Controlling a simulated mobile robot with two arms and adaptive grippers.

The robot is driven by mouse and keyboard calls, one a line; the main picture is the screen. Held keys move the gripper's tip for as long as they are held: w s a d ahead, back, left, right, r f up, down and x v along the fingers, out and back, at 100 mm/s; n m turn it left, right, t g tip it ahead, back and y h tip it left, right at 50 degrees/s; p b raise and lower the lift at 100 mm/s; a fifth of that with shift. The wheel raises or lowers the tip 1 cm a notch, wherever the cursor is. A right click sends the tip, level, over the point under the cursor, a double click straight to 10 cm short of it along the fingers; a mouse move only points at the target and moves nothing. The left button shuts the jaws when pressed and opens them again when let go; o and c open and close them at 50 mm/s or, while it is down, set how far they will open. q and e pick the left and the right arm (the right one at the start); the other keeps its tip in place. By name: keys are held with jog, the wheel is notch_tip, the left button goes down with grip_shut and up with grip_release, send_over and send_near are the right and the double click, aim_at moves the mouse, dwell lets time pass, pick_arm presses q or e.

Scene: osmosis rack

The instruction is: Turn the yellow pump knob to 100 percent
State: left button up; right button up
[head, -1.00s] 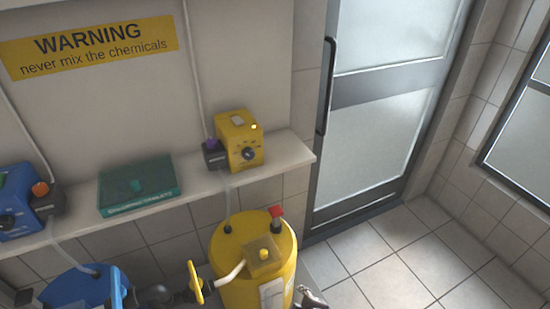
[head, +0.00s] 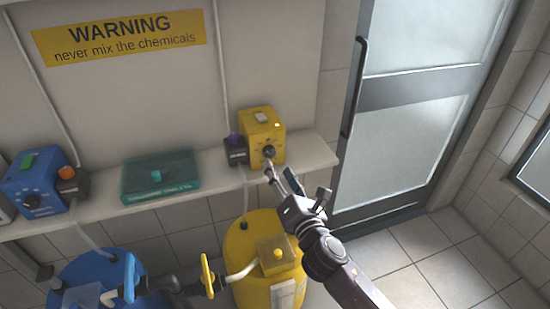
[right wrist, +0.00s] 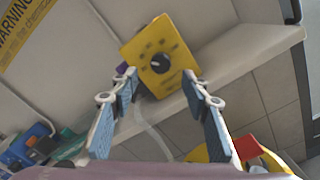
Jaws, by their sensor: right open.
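The yellow pump (head: 261,128) stands on the shelf near its right end. Its black knob (head: 269,151) is on the front face, and in the right wrist view the knob (right wrist: 160,63) has a light pointer mark. My right gripper (head: 280,177) is open and empty, just in front of and below the knob. In the right wrist view its two blue-padded fingers (right wrist: 165,86) are spread apart, with the knob beyond and between the tips; contact cannot be told. The scale marks on the face are too small to read. My left gripper is not in view.
The white shelf (head: 222,184) also holds a green box (head: 160,177) and a blue pump (head: 40,183). A yellow tank (head: 250,236) and a blue tank (head: 95,272) stand below. A glass door (head: 425,110) and clear tiled floor lie right.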

aim_at(270, 155)
jog(key=shift+x, duration=3.15)
jog(key=c, duration=1.2)
jog(key=shift+o, duration=0.2)
